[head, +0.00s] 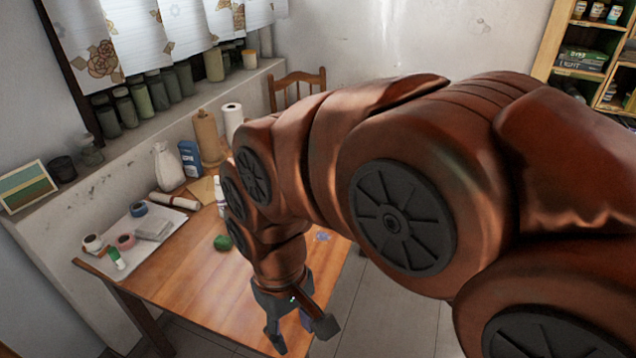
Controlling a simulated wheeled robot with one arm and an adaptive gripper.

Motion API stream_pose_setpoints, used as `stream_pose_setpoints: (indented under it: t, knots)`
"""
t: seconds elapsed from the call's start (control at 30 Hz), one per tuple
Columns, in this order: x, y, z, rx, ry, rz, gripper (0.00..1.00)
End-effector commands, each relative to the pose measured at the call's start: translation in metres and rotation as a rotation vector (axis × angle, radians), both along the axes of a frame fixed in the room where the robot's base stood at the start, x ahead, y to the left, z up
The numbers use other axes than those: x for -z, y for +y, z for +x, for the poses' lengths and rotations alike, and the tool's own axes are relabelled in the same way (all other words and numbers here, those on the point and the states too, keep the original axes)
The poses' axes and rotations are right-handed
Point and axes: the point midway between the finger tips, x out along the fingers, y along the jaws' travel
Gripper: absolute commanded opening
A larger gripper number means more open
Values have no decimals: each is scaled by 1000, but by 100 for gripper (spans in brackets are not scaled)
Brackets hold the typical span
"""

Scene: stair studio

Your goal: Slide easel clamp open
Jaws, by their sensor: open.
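My gripper (300,335) is at the lower middle of the head view, at the end of my copper-coloured arm. It points down over the near right edge of the wooden table (205,290). Its two dark fingers are spread, and I see nothing held between them. I cannot make out an easel or an easel clamp in this view. My arm hides much of the middle and right of the room.
The table carries tape rolls (125,241), a green ball (222,242), a blue box (190,158), a white sack (168,166) and paper rolls (232,122). A wooden chair (297,80) stands behind. Jars line the window ledge. A shelf (560,72) stands at upper right. The table's front middle is clear.

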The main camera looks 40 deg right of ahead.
Motion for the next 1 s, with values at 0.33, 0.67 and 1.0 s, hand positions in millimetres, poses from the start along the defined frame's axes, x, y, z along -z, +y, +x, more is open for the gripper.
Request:
stream_pose_setpoints:
  t: [0.33, 0.67, 1.0]
  knots:
    - [-4, -29, 106, 69, -77, 27, 44]
    - [-2, -81, 202, 125, -154, 41, 44]
    - [11, -157, 287, 175, -242, 39, 44]
